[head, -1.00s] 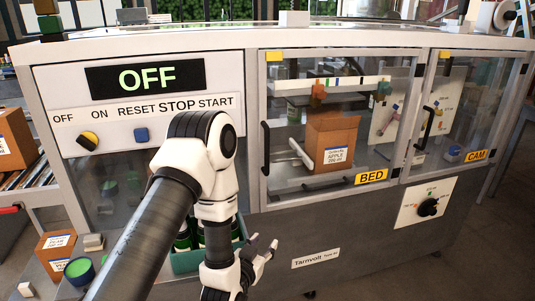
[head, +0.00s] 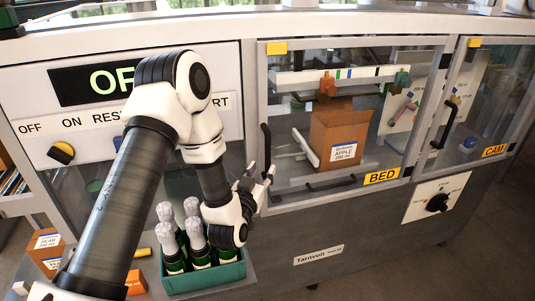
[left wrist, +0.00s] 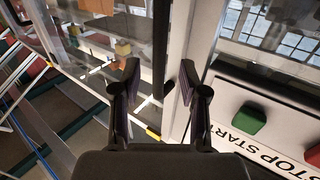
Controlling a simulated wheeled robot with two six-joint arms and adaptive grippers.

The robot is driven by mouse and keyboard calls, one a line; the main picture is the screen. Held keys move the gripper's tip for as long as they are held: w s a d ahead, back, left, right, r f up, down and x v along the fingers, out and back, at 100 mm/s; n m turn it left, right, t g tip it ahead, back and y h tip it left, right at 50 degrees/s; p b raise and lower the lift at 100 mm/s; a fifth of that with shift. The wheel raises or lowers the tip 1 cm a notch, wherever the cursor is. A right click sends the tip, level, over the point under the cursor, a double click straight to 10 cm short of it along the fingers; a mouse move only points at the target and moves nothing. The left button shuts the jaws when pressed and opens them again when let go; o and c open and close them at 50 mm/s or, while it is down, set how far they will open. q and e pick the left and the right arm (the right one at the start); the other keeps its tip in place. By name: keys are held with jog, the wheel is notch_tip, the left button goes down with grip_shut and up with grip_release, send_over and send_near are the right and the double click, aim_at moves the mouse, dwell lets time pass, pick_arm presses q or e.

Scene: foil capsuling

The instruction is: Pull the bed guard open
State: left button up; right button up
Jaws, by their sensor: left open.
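The bed guard (head: 345,187) is a framed clear door with a yellow BED label (head: 382,177), and it is closed. Its black upright handle (head: 265,148) is on the door's left side. My left gripper (head: 262,177) is open close to the handle's lower end. In the left wrist view, the handle (left wrist: 161,40) runs down into the gap between the two open fingers (left wrist: 158,85). I cannot tell whether the fingers are around it or just short of it. No contact shows. My right gripper is not in view.
A cardboard box (head: 338,135) sits behind the bed guard. The cam guard (head: 480,100) is to its right, above a rotary knob (head: 437,203). A green crate (head: 205,280) of foil-topped bottles stands below my left arm. My arm partly covers the control panel (head: 40,100).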

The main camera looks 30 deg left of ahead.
aim_at(267, 161)
pick_arm(q)
jog(key=p+x, duration=0.1)
jog(key=x, duration=0.5)
jog(key=shift+w+f+p, duration=0.15)
jog(key=shift+p, duration=0.2)
grip_shut()
